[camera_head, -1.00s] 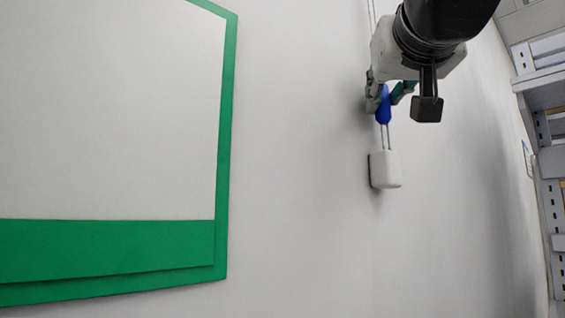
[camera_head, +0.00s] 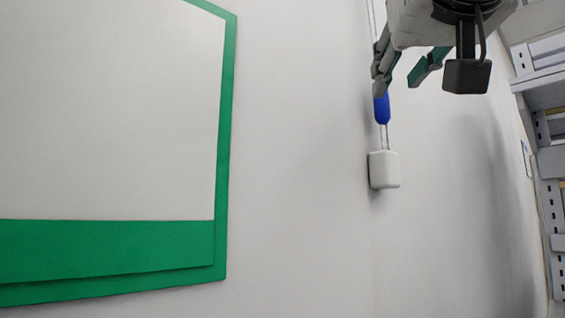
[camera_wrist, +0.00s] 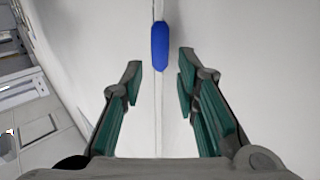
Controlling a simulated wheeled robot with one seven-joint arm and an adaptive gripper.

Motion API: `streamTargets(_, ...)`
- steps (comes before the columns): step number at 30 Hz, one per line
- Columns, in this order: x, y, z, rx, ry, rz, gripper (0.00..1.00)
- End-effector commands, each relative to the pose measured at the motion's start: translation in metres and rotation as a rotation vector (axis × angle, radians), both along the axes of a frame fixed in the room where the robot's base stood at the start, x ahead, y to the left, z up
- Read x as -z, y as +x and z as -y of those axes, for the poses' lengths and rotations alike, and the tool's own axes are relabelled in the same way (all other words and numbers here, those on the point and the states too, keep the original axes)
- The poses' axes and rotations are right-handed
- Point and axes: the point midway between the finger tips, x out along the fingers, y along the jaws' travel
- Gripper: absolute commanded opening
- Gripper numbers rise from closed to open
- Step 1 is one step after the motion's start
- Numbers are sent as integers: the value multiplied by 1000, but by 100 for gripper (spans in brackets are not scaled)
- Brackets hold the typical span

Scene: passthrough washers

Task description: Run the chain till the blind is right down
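The blind (camera_head: 110,110) is a pale panel in a green frame on the left of the head view, with a green band (camera_head: 100,248) along its lower part. A bead chain (camera_head: 387,138) hangs on the wall and runs down to a white box (camera_head: 384,169). A blue piece (camera_head: 382,109) sits on the chain a little above the box; it also shows in the wrist view (camera_wrist: 160,46). My gripper (camera_head: 402,88) is open and empty, just off the wall by the blue piece. In the wrist view the chain runs between the spread fingers, and the blue piece lies just beyond the fingertips.
Grey metal shelving (camera_head: 548,150) stands at the right edge of the head view, and also shows at the left of the wrist view. The wall between the blind and the chain is bare.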

Motion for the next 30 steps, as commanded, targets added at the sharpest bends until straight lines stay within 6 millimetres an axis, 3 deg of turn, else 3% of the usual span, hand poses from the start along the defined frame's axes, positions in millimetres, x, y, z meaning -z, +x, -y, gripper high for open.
streamTargets(3,0,-23,-4,0,0,1,29)
streamTargets(9,0,-45,-7,0,0,0,29)
streamTargets(30,6,-48,-6,1,3,-16,29)
